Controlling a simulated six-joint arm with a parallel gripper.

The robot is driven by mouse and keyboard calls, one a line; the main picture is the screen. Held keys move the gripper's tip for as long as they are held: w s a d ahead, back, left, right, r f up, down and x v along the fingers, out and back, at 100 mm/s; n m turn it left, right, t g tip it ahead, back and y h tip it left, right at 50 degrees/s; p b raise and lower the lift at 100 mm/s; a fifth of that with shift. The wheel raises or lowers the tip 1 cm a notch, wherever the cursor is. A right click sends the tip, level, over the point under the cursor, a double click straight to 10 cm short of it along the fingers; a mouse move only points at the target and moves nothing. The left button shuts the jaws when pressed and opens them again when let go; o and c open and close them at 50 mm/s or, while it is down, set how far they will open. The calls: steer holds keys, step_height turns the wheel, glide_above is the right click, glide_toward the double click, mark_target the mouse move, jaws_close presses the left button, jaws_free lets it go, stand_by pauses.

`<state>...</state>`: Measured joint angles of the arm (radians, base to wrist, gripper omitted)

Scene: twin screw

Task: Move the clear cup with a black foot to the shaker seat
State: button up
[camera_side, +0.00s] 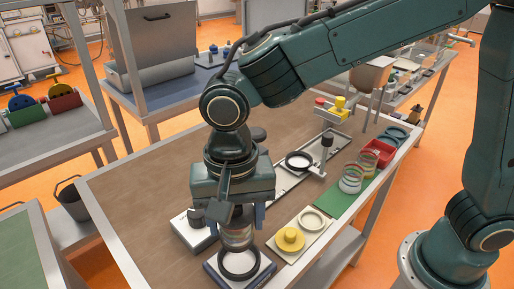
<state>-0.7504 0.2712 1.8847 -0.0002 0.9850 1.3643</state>
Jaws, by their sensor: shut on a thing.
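My gripper (238,217) points down near the front of the table and is shut on a clear cup (238,239). The cup is upright, with its upper part between the jaws. Directly below it is a black ring (223,272) on a square base with a dark edge, which looks like the shaker seat. The cup's lower end overlaps the ring in this view; I cannot tell whether it touches. Its black foot cannot be told apart from the ring.
A white box (184,232) is close on the left. Clear cups (350,180) stand on a green mat (328,206), near a red tray (383,150). The table's left (125,200) is clear.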

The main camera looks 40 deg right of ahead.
steer(key=shift+f, duration=2.2)
steer(key=shift+f, duration=1.3)
stand_by(0.7)
stand_by(0.4)
steer(key=o, duration=1.5)
steer(key=shift+r, duration=0.2)
steer(key=shift+r, duration=3.35)
